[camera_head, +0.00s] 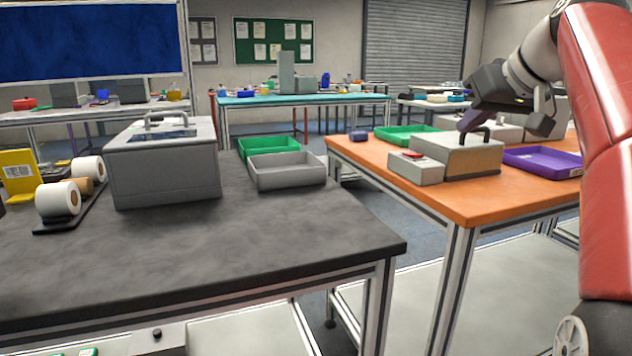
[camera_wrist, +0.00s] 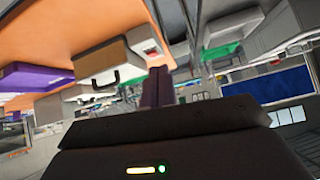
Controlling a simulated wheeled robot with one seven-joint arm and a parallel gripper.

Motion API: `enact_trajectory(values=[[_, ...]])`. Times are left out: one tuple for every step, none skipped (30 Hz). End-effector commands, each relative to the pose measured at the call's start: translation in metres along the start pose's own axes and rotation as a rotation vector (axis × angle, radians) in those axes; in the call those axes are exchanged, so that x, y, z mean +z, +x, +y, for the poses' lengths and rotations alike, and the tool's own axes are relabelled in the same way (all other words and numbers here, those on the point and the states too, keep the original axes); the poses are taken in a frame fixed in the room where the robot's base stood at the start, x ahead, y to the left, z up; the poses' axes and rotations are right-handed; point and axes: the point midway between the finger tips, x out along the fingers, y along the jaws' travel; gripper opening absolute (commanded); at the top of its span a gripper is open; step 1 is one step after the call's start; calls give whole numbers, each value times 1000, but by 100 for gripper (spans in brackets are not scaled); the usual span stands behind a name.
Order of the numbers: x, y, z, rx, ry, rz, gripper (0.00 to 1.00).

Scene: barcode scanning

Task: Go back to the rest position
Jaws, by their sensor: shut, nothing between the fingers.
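My gripper (camera_head: 467,124) is at the upper right of the head view, at the end of my red and white arm. It appears above or in front of the orange table (camera_head: 455,208); its exact height is hard to judge. In the wrist view my gripper's purple fingers (camera_wrist: 156,85) are together with nothing between them. A grey box with a handle (camera_head: 470,157) stands on the orange table, close to the fingers in the head view; it also shows in the tilted wrist view (camera_wrist: 98,58), apart from the fingers.
A purple tray (camera_head: 545,163), a small box with a red top (camera_head: 415,168) and a green tray (camera_head: 408,134) are on the orange table. A dark table (camera_head: 290,235) at left holds a grey machine (camera_head: 165,175), trays and label rolls (camera_head: 58,198). Its front part is clear.

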Motion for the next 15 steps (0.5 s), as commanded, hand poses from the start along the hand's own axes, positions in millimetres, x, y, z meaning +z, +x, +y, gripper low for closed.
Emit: enact_trajectory(values=[[8,2,-9,3,14,-15,0],[13,4,-13,5,24,-23,0],[22,6,-19,12,39,-36,0],[28,8,-24,16,49,-45,0],[37,10,-30,21,61,-58,0],[49,13,-38,29,77,-74,0],[60,15,-44,37,89,-88,0],[73,18,-51,44,101,-102,0],[90,21,-59,56,116,-121,0],[104,24,-66,65,126,-136,0],[119,27,-72,75,136,-150,0],[139,30,-79,87,146,-169,0],[155,33,-84,96,152,-182,0],[171,36,-90,106,158,-196,0],[194,40,-96,119,163,-213,0]])
